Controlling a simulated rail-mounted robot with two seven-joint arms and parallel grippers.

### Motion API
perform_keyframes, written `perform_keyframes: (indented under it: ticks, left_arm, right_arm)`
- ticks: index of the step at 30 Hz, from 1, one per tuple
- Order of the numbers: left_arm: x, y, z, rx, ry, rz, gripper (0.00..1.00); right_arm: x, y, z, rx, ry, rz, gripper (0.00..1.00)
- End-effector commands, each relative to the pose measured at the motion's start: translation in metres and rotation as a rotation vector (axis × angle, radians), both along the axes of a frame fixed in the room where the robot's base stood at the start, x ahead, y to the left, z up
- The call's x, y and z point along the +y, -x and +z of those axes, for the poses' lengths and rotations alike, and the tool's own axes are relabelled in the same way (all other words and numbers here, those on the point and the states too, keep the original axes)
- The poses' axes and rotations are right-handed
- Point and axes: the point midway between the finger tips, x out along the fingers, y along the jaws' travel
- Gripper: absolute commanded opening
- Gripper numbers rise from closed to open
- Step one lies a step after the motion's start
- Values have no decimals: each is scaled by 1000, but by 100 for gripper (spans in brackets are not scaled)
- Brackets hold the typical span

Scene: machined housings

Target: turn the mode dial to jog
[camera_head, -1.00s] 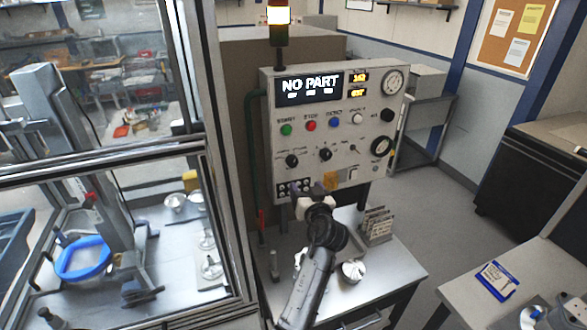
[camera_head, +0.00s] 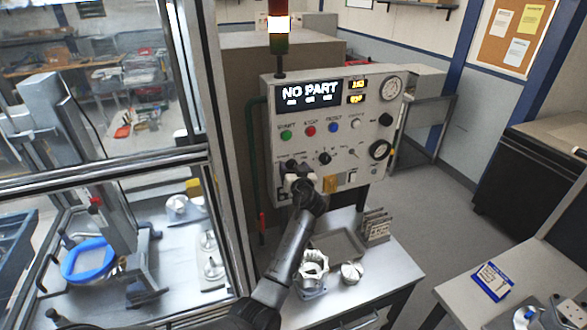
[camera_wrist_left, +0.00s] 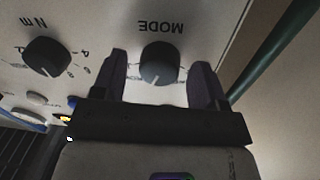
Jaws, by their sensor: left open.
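The mode dial (camera_wrist_left: 158,64) is a round black knob with a pale pointer line, under the word MODE, which appears upside down in the left wrist view. My left gripper (camera_wrist_left: 162,72) is open, with one dark finger on each side of the dial. I cannot tell whether the fingers touch it. In the head view my left gripper (camera_head: 297,171) is at the lower left of the grey control panel (camera_head: 350,115) and covers the dial. My right gripper is not in view.
A second black knob (camera_wrist_left: 47,57), marked N m, sits beside the dial; it also shows in the head view (camera_head: 324,158). Green, red and blue buttons (camera_head: 310,131) are above. A table (camera_head: 385,275) with a tray (camera_head: 338,244) and metal parts (camera_head: 313,270) stands below. A glass-walled enclosure is left.

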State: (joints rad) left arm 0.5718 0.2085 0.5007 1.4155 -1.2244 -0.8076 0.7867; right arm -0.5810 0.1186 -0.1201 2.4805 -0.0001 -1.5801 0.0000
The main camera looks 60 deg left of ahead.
Motion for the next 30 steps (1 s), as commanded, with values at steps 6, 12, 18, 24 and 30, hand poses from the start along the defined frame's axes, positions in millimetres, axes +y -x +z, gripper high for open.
perform_keyframes:
  ticks: [6, 12, 18, 24, 30]
  left_arm:
    - [1, 0, 0, 0, 0, 0, 66]
    - [1, 0, 0, 0, 0, 0, 53]
    - [1, 0, 0, 0, 0, 0, 34]
    - [1, 0, 0, 1, 0, 0, 17]
    - [1, 0, 0, 25, -5, 0, 17]
  right_arm:
    - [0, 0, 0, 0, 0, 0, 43]
    - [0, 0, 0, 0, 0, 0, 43]
    - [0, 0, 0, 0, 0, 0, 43]
    - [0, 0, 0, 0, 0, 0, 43]
    - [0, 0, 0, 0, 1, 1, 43]
